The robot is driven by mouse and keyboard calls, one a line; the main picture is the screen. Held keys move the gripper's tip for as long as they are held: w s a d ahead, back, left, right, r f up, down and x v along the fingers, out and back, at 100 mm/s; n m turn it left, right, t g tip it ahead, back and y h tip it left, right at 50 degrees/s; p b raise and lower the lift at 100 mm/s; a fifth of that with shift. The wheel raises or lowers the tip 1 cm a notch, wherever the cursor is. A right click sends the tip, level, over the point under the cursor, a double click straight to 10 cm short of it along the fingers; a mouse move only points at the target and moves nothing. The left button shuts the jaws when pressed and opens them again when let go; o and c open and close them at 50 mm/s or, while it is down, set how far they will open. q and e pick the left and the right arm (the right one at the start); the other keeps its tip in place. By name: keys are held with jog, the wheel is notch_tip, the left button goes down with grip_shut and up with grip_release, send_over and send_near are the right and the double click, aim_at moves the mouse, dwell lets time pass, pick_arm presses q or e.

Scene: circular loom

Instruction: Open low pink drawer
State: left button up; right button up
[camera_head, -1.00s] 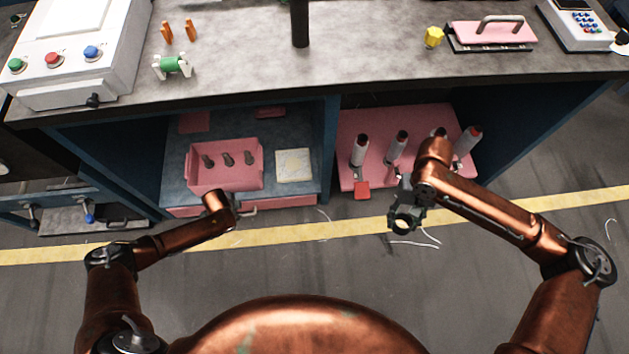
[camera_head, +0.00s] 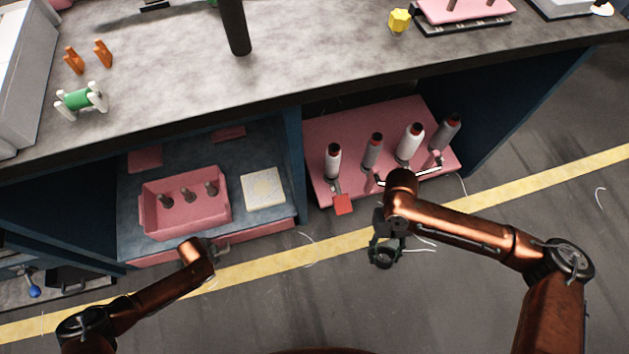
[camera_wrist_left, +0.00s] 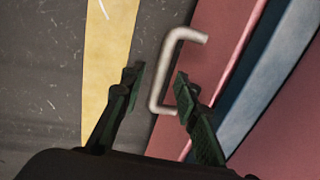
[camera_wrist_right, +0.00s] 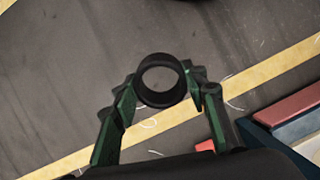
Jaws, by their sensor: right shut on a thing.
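The low pink drawer (camera_head: 270,229) is a narrow pink front under the dark shelf board at lower left; it looks closed. In the left wrist view its pink front (camera_wrist_left: 219,40) carries a pale metal C-shaped handle (camera_wrist_left: 164,72). My left gripper (camera_wrist_left: 158,84) is open, one finger on each side of the handle's bar; contact cannot be told. In the head view my left wrist largely hides this gripper (camera_head: 218,250). My right gripper (camera_head: 384,254) is shut on a black ring-like part (camera_wrist_right: 161,81), held above the floor away from the drawer.
A pink bin (camera_head: 186,205) with several spindles and a pale square pad (camera_head: 263,188) rest on the shelf above the drawer. A pink board (camera_head: 320,140) with several spools stands in the right bay. The grey worktop (camera_head: 330,60) overhangs.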

pick_arm(q)
jog(key=shift+w+f, duration=0.15)
jog(key=shift+f, duration=0.25)
jog(key=shift+r, duration=0.1)
grip_shut()
dwell(0.4)
